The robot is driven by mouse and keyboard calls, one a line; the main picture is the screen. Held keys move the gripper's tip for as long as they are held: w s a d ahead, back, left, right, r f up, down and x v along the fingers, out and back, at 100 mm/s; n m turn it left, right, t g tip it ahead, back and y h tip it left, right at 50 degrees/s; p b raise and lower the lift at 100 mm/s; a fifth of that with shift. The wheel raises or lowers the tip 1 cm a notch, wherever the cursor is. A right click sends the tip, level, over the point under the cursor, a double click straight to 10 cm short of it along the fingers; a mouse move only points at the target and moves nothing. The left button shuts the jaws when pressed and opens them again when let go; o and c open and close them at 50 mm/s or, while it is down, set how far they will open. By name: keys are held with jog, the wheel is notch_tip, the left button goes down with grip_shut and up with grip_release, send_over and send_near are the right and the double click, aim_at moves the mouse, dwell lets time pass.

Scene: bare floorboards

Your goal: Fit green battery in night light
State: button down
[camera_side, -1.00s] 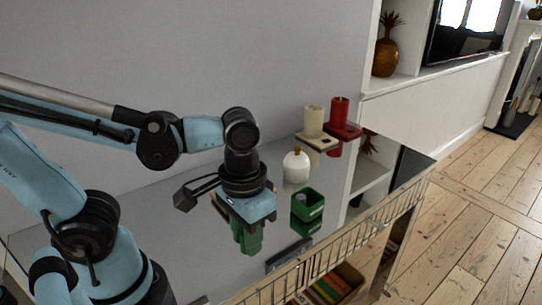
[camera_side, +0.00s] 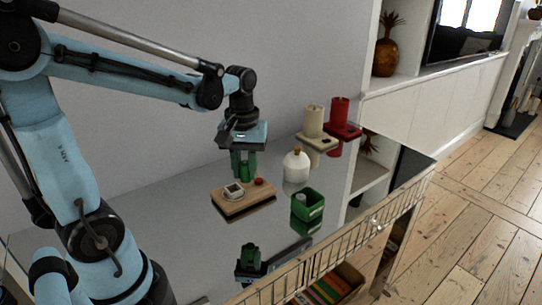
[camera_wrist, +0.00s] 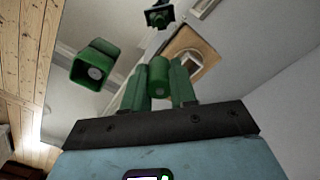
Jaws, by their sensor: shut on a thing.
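In the wrist view my gripper (camera_wrist: 158,92) is shut on a green battery (camera_wrist: 159,75), a short cylinder with a pale end, held between the fingers.
A green box (camera_side: 314,203) holds a grey-topped cylinder (camera_side: 300,200). The glossy tabletop mirrors my gripper. A wire rail (camera_side: 330,243) runs along the front edge.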

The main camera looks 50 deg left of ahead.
jog(key=a+n, duration=0.2)
jog(key=a, duration=0.5)
jog(key=shift+w+f, duration=0.15)
jog(key=shift+f, duration=0.25)
jog(key=shift+f, duration=2.5)
jog(key=shift+f, duration=0.8)
jog(key=c, duration=0.8)
grip_release()
jog(key=shift+r, duration=3.45)
